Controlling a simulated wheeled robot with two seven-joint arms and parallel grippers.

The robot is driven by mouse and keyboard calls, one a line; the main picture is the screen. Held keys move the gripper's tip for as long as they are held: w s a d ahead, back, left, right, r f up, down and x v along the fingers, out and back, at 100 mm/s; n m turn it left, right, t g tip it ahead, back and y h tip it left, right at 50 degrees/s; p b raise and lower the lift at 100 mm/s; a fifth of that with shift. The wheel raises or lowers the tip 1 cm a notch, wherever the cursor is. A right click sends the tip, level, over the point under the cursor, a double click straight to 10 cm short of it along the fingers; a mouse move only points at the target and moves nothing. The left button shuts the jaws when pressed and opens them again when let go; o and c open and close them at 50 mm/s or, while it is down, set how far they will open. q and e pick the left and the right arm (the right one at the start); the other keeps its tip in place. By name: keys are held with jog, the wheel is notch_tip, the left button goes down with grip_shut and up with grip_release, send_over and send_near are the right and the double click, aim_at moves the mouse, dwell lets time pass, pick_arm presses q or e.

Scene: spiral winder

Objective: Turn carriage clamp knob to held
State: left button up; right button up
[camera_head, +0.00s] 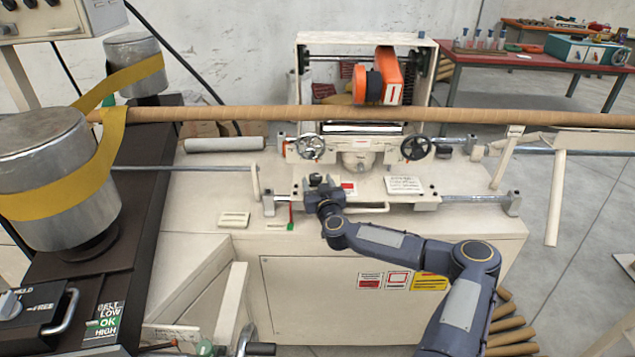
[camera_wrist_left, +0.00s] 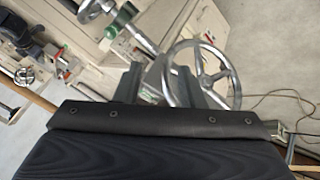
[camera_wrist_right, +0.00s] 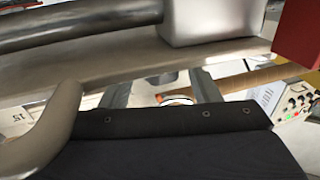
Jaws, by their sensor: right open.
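A small grey knob (camera_head: 10,305) sits on a black panel at the lower left edge of the head view. A FREE label and a partly cut-off label ending in "LD" are beside it. Which label it points at is not clear. My right gripper (camera_head: 322,190) is at the front of the cream machine's carriage, far right of the knob. In the right wrist view its fingers (camera_wrist_right: 163,85) are apart with nothing held. My left gripper (camera_wrist_left: 158,78) is not recognisable in the head view. In its wrist view its fingers are apart, near a chrome handwheel (camera_wrist_left: 200,75).
A curved handle (camera_head: 65,315) and a LOW/OK/HIGH scale (camera_head: 104,320) are right of the knob. A metal drum (camera_head: 50,180) carrying a yellow belt (camera_head: 65,200) stands behind. A long brown tube (camera_head: 260,113) crosses the machine. A red table (camera_head: 540,62) stands at the back right.

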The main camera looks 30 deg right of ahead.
jog(key=shift+w, duration=0.15)
jog(key=c, duration=1)
jog(key=shift+w+a+m+g+h+b, duration=0.1)
jog(key=shift+a+m+g+h+b, duration=0.1)
jog(key=shift+m+h+b, duration=0.35)
jog(key=shift+w+a+m+g+h+b, duration=0.15)
jog(key=shift+m+g+h+b, duration=0.1)
jog(key=shift+h+b, duration=0.55)
jog(key=shift+m+g+h+b, duration=0.35)
jog(key=shift+m+h+b, duration=0.25)
jog(key=shift+h+b, duration=0.15)
jog(key=shift+a+m+g+h+b, duration=0.2)
jog(key=shift+m+g+h+b, duration=0.3)
jog(key=shift+m+g+h, duration=0.6)
jog(key=shift+w+a+m+g+h, duration=0.1)
jog(key=shift+w+m+g+h, duration=0.05)
jog(key=shift+m+g+h, duration=0.9)
jog(key=shift+w+a+m+g+h, duration=0.1)
jog(key=shift+w+m+g+h, duration=0.05)
jog(key=shift+m+g+h, duration=0.85)
jog(key=shift+g, duration=0.45)
